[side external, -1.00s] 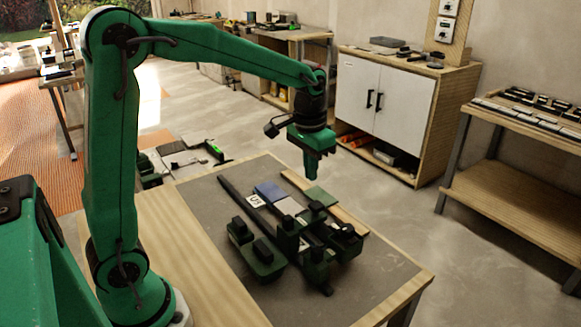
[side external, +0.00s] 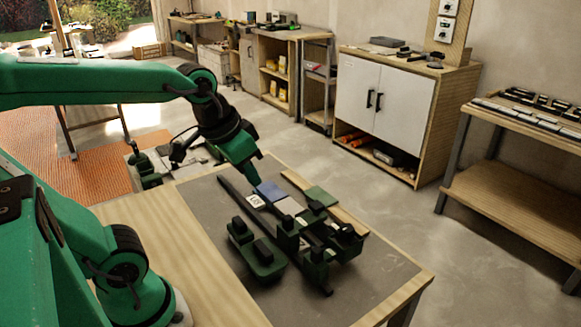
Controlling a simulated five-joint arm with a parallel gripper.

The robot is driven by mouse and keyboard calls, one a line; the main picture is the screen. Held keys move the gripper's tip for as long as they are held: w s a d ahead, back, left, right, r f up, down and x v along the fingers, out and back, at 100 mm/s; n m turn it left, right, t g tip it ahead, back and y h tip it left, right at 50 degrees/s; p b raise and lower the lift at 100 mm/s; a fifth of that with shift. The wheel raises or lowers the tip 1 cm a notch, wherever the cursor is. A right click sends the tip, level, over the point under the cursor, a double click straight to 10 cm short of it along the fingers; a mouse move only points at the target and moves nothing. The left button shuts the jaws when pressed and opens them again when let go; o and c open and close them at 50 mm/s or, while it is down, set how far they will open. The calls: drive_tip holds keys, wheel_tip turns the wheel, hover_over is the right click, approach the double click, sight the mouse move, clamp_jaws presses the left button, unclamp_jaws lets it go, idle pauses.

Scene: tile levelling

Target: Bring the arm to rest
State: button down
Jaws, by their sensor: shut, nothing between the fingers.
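My gripper (side external: 254,179) is shut and empty. It hangs tilted above the far part of the grey work mat (side external: 345,291), near the blue tile (side external: 270,191). Whether its tips touch anything there cannot be told.
A green fixture with black knobs (side external: 310,245) stands mid-mat. A dark bar, a numbered white tag (side external: 255,201), a pale tile (side external: 289,206) and a green tile (side external: 320,196) lie by it. A wooden strip runs along the right. The mat's front is clear.

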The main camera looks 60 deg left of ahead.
drive_tip(key=shift+s+d+f+t, duration=0.1)
drive_tip(key=shift+s+f+t, duration=0.15)
drive_tip(key=shift+s, duration=0.65)
drive_tip(key=shift+s+f+t, duration=0.25)
drive_tip(key=shift+s, duration=0.6)
